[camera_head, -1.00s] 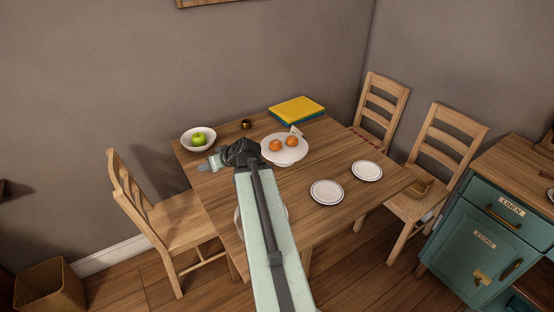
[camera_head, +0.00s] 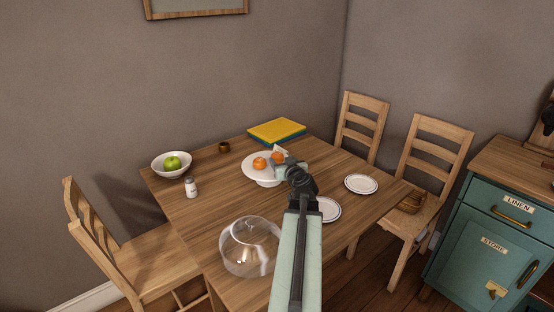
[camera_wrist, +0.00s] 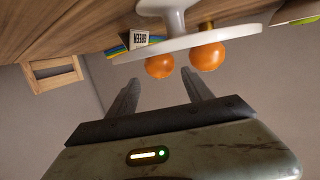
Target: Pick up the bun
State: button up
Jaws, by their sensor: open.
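Two round orange things, one on the left (camera_head: 259,163) and one on the right (camera_head: 278,157), sit on a white pedestal stand (camera_head: 252,175). They look like oranges; I cannot tell if either is the bun. My gripper (camera_head: 284,163) is at the stand's right side and partly covers the right one. The wrist view is upside down. It shows my open, empty gripper (camera_wrist: 159,77) facing the stand (camera_wrist: 235,40), with both orange things (camera_wrist: 159,66) (camera_wrist: 207,56) beyond the fingers. Contact is not visible.
A small lettered card (camera_wrist: 139,40) is by the stand. A glass dome (camera_head: 248,250), a shaker (camera_head: 191,188), a bowl (camera_head: 158,167) with a green apple (camera_head: 172,163), a brown cup (camera_head: 224,147), books (camera_head: 277,131) and plates (camera_head: 361,184) are on the table. Chairs stand around it.

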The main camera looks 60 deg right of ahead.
aim_at(279, 157)
jog(key=b+x, duration=0.1)
jog(key=x, duration=0.4)
jog(key=shift+s+f, duration=0.1)
jog(key=shift+f, duration=0.1)
jog(key=shift+a, duration=0.1)
jog(key=shift+c, duration=0.6)
jog(key=c, duration=1)
jog(key=shift+r, duration=0.1)
